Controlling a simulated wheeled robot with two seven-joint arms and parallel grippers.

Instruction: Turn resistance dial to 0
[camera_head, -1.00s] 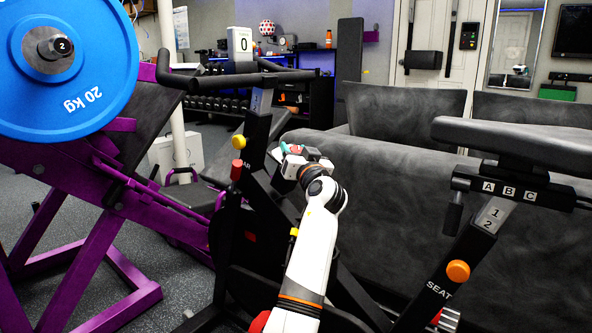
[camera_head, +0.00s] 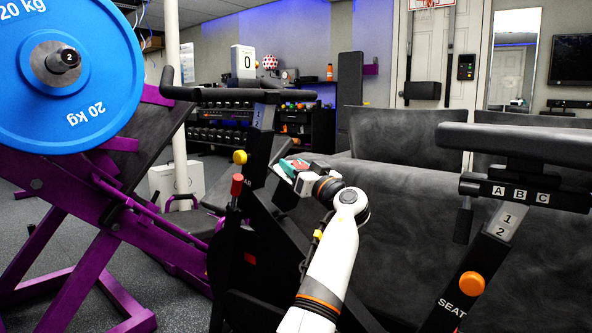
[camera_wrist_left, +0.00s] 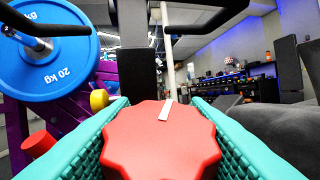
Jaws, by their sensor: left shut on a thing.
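The resistance dial (camera_wrist_left: 160,143) is a red, scalloped knob with a white pointer line in the left wrist view. The line is at its far edge, pointing away and leaning slightly right. My left gripper (camera_wrist_left: 158,142) has its teal fingers on both sides of the dial, shut on it. In the head view my left gripper (camera_head: 294,168) is beside the black bike frame (camera_head: 257,150), and the dial is mostly hidden there. A white display (camera_head: 246,60) above the handlebar reads 0. No numbers around the dial are visible. My right gripper is not in view.
A yellow knob (camera_head: 240,157) and a red knob (camera_head: 237,185) are on the bike left of my gripper. A purple weight machine with a blue plate (camera_head: 70,65) stands at left. The bike seat (camera_head: 545,145) is at right, before a dark sofa (camera_head: 420,210).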

